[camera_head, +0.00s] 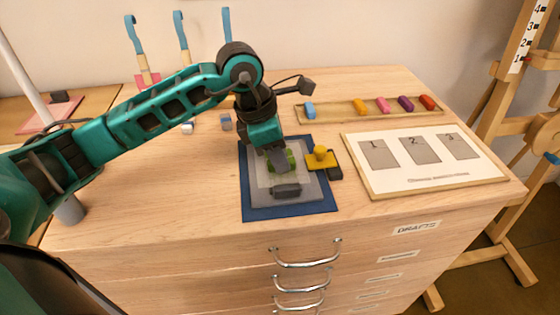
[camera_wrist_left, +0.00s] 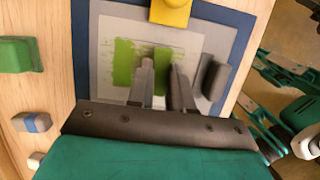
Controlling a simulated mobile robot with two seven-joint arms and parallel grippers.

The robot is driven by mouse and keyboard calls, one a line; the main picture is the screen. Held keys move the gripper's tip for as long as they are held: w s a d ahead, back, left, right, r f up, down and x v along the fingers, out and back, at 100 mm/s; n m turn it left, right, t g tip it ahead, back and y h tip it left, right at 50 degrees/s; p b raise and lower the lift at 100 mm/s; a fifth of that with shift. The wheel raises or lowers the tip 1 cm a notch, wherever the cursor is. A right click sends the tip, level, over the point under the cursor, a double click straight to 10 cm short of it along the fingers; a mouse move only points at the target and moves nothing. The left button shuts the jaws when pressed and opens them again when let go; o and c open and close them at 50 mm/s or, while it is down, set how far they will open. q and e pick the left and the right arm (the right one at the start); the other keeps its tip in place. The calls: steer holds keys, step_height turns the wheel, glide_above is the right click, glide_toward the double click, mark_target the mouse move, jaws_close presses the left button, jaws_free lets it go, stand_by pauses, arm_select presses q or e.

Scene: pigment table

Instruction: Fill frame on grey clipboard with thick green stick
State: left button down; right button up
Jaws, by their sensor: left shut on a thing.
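The clipboard (camera_head: 314,184) is a grey board with a dark grey clip (camera_head: 287,190) at its near edge, lying on a blue mat (camera_head: 262,211). On its paler sheet are green marks, a rough patch (camera_wrist_left: 124,62) in the left wrist view and more green by the fingers. My left gripper (camera_head: 279,167) points down over the sheet. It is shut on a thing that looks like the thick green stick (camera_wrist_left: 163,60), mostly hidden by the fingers. I cannot tell whether its tip touches the sheet.
A yellow-knobbed block (camera_head: 321,158) stands at the clipboard's right edge. A numbered board (camera_head: 385,186) lies right of it. A wooden tray (camera_head: 335,111) holds several coloured sticks behind. A green block (camera_wrist_left: 16,55) and a small blue-white block (camera_head: 226,122) stand on the far side.

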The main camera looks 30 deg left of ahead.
arm_select(q)
steer(key=shift+w+a+f+b, duration=0.1)
steer(key=shift+w+a+b, duration=0.15)
steer(key=shift+w+a, duration=0.35)
steer(key=shift+w+a+b, duration=0.2)
steer(key=shift+w+a, duration=0.2)
steer(key=shift+w, duration=0.3)
steer(key=shift+s+d, duration=0.85)
steer(key=shift+s, duration=0.3)
steer(key=shift+s+d, duration=0.85)
steer(key=shift+s, duration=0.3)
steer(key=shift+f, duration=0.1)
steer(key=shift+w+a+b, duration=0.35)
steer(key=shift+w+a, duration=0.5)
steer(key=shift+w, duration=0.3)
steer(key=shift+w+a+b, duration=0.3)
steer(key=shift+w+a, duration=0.55)
steer(key=shift+w, duration=0.3)
steer(key=shift+r, duration=0.25)
step_height(320, 180, up, 7)
steer(key=p, duration=0.4)
steer(key=shift+p, duration=0.4)
